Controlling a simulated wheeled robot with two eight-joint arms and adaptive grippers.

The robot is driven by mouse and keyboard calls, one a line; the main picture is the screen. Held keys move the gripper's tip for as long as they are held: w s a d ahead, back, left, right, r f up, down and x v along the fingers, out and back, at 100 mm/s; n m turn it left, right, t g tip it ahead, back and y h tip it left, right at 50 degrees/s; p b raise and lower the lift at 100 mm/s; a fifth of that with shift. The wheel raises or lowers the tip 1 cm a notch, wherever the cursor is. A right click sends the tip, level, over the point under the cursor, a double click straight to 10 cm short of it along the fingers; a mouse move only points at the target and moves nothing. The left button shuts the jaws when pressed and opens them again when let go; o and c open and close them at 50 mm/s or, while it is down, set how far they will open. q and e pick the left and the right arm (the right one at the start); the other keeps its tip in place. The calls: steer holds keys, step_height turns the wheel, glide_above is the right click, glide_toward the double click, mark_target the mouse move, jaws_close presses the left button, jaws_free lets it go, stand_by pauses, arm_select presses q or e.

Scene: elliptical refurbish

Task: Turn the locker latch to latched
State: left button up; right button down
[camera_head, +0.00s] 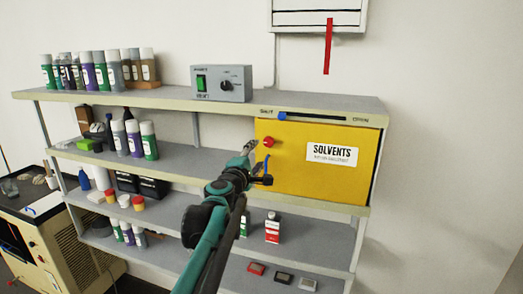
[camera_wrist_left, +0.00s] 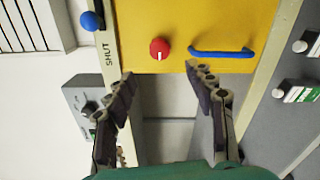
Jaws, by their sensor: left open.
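The yellow solvents locker (camera_head: 288,180) sits in the right end of the shelf unit, its front closed. Its round red latch knob (camera_head: 269,142) is at the upper left of the front. The knob also shows in the left wrist view (camera_wrist_left: 160,49), with a white mark pointing down in that picture. A blue handle (camera_wrist_left: 221,52) is beside it, partly hidden by my arm in the head view. My left gripper (camera_wrist_left: 159,75) is open and empty, its fingers spread either side of the knob's line and apart from it. My right gripper is not in view.
A blue slider knob (camera_head: 282,115) sits at the SHUT end of a slot above the locker. A grey control box (camera_head: 221,83) stands on the top shelf to the left. Bottles (camera_head: 140,140) and cans fill the left shelves. A red strip (camera_head: 328,46) hangs above.

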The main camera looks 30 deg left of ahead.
arm_select(q)
steer(key=shift+v, duration=1.2)
steer(key=s+d+f+m+g+h+b, duration=0.1)
steer(key=s+d+f+m+h+b, duration=0.15)
steer(key=d+f+m+b, duration=0.5)
steer(key=s+d+f+m+g+h+b, duration=0.2)
steer(key=s+d+f+b, duration=0.25)
steer(key=d+f, duration=0.65)
steer(key=s+d+f+m+g+h+b, duration=0.1)
steer(key=s+d+f+m+h+b, duration=0.35)
steer(key=f, duration=0.95)
steer(key=s+f+m+g+y+b, duration=0.1)
steer(key=s+f+b, duration=0.4)
steer(key=f, duration=0.5)
steer(key=s+d+f+m+g+y+b, duration=0.1)
steer(key=s+f+m+g+y+b, duration=0.1)
steer(key=f, duration=0.8)
steer(key=s+f+m+g+y+b, duration=0.1)
steer(key=s+f+m+g+b, duration=0.2)
steer(key=s+f+m+b, duration=0.3)
step_height(320, 180, down, 5)
steer(key=s+b, duration=0.1)
steer(key=b, duration=0.2)
steer(key=shift+s+d+y, duration=0.3)
steer(key=shift+d, duration=0.05)
steer(key=shift+r, duration=0.15)
